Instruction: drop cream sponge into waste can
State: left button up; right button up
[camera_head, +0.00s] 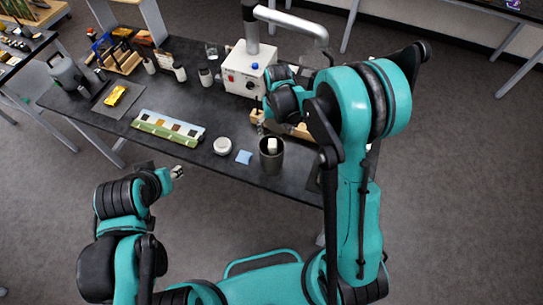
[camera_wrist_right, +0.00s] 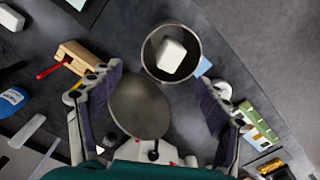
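The dark grey waste can (camera_head: 271,164) stands near the front edge of the black table. It also shows in the right wrist view (camera_wrist_right: 147,64), with its round mouth facing the camera. The cream sponge (camera_wrist_right: 170,55) lies inside the can; its pale top also shows at the can's mouth in the head view (camera_head: 272,145). My right gripper (camera_wrist_right: 160,88) is open, with its two fingers wide apart and no sponge between them. In the head view its fingers are largely hidden by my arm. My left gripper (camera_head: 177,172) is in front of the table, too small to judge.
A blue pad (camera_head: 244,157) and a white round dish (camera_head: 222,146) lie left of the can. A green-edged tray (camera_head: 168,128) is farther left. A white box (camera_head: 249,69) with a grey pipe stands behind. A wooden block (camera_wrist_right: 72,58) lies beside the can.

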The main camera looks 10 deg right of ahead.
notch_tip(320, 180, up, 12)
dwell(0.6)
dwell(0.4)
jog(key=s+d+f+t+b, duration=0.2)
jog(key=s+f+t+b, duration=0.5)
jog(key=s+f+b, duration=1)
jog(key=f+b, duration=0.1)
jog(key=b, duration=0.5)
jog(key=shift+s+d+f+n, duration=0.25)
jog(key=shift+d+f+n, duration=0.1)
jog(key=shift+f+n, duration=0.05)
